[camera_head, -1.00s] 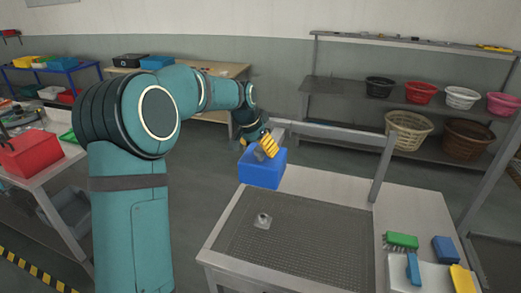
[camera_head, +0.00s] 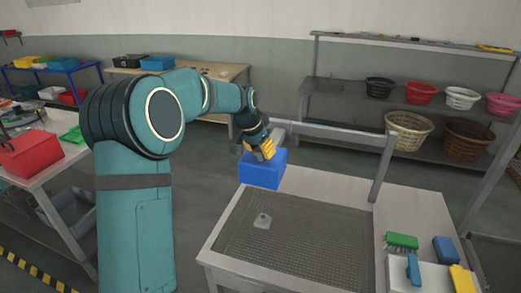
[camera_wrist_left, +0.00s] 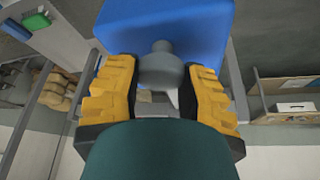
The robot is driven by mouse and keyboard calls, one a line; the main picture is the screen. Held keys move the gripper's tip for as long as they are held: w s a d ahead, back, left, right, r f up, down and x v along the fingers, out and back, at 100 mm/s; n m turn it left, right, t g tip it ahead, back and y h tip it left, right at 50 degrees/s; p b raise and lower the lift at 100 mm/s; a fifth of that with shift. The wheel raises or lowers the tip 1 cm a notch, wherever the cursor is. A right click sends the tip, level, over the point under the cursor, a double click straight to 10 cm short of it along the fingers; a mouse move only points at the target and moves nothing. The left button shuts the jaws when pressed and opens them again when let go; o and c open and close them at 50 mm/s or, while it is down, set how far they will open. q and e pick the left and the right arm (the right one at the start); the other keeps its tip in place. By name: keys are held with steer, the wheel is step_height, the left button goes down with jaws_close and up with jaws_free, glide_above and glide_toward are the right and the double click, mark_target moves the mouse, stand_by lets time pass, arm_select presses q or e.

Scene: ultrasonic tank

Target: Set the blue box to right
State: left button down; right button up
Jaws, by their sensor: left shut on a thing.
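The blue box (camera_head: 262,174) stands at the far left corner of the tank table. It also shows at the top of the left wrist view (camera_wrist_left: 165,22). My right gripper is not in view.
The table has a mesh top (camera_head: 290,240) with a small grey piece (camera_head: 262,221) on it. A metal frame (camera_head: 335,135) rises along its back edge. A green brush (camera_head: 402,241) and a smaller blue block (camera_head: 445,250) lie at the right. The mesh middle is mostly clear.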

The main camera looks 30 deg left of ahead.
arm_select(q)
steer(key=w+d+p, duration=0.1)
steer(key=w+d, duration=0.2)
steer(key=d, duration=1)
steer(key=w+d+p, duration=0.1)
steer(key=w+d, duration=0.2)
steer(key=d, duration=1)
steer(key=shift+d+f, duration=0.2)
steer(key=shift+d, duration=0.1)
steer(key=shift+w, duration=0.1)
steer(key=c, duration=0.6)
jaws_free()
steer(key=shift+o, duration=0.9)
steer(key=shift+w+d, duration=0.2)
steer(key=shift+s+a+r, duration=0.1)
steer(key=shift+a, duration=0.05)
